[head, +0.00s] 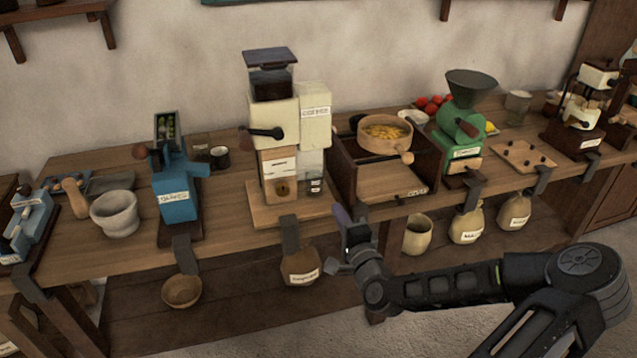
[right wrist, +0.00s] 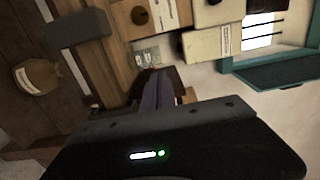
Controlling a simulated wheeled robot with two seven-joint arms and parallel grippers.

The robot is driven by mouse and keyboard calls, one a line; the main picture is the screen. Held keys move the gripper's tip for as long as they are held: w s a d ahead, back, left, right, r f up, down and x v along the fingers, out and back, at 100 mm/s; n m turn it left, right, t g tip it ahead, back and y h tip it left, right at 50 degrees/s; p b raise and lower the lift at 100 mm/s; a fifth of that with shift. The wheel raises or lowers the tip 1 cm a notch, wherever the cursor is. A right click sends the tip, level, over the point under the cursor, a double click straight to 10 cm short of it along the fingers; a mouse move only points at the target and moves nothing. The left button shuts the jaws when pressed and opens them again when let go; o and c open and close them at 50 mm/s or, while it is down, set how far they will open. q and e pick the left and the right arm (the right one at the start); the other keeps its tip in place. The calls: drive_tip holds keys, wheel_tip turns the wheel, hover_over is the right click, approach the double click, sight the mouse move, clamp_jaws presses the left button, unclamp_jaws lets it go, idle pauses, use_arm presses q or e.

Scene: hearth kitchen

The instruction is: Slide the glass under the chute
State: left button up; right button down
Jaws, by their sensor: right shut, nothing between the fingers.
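A clear glass (head: 313,172) with a dark patch low on it stands beside the wooden drawer of the cream grinder (head: 275,120), below its cream box labelled "COFFEE" (head: 316,112). It seems to sit under that box; I cannot tell how exactly it lines up with the chute, whose outlet is hidden. My right gripper (head: 343,218) is shut and empty, in front of the table edge, nearer the camera and to the right of the glass. In the right wrist view, the closed fingers (right wrist: 158,88) point toward the grinder, apart from a small greyish thing that looks like the glass (right wrist: 147,57).
A wooden tray box with a round sieve (head: 384,134) stands right of the glass. A blue grinder (head: 176,190) and mortar (head: 116,213) stand left. A green grinder (head: 460,140) is farther right. A dark strap (head: 290,235) hangs over the table edge below the cream grinder.

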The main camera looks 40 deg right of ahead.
sight(317, 174)
drive_tip(key=p+x, duration=0.1)
drive_tip(key=x, duration=1.3)
drive_tip(key=shift+f, duration=0.1)
use_arm(q)
drive_tip(key=shift+r, duration=0.7)
